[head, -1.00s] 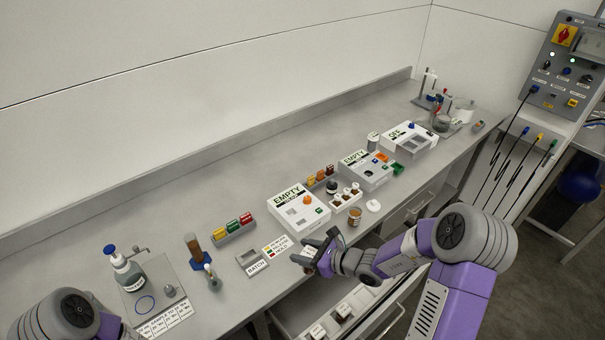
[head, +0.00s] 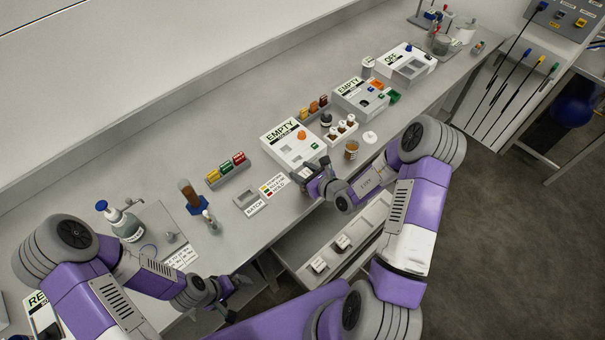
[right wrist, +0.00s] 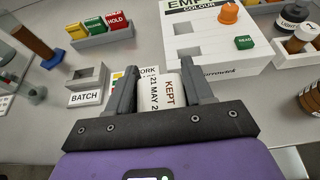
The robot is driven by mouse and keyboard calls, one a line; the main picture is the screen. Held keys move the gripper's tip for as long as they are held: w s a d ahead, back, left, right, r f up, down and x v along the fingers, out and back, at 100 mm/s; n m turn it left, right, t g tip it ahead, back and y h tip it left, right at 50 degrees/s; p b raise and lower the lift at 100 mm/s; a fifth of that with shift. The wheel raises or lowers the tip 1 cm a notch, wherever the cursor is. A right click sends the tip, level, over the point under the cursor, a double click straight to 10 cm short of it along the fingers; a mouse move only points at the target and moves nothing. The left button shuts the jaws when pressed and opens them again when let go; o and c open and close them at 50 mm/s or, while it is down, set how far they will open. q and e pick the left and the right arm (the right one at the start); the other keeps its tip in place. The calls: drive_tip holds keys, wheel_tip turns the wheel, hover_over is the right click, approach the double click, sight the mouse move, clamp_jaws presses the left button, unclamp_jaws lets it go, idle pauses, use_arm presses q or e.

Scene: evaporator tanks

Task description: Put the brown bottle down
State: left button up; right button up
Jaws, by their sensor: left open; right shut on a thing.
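My right gripper (head: 308,176) is at the bench's front edge, before the white EMPTY box. In the right wrist view it is shut on a white-labelled item (right wrist: 172,92) reading KEPT and 21 MAY. The item's body colour is hidden by the label and the fingers. A brown bottle (head: 351,149) stands upright on the bench, right of my right gripper; it also shows at the right edge of the right wrist view (right wrist: 311,100). My left gripper (head: 238,298) is open and empty, low in front of the bench.
The BATCH holder (head: 247,201) and the coloured block rack (head: 228,168) lie left of my right gripper. The EMPTY box (head: 290,146) is just behind it. A white lid (head: 369,137) lies by the brown bottle. An open drawer (head: 326,278) is below.

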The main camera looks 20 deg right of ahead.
drive_tip(key=shift+f, duration=1.15)
drive_tip(key=shift+f, duration=0.2)
drive_tip(key=o, duration=1.1)
drive_tip(key=shift+r, duration=0.2)
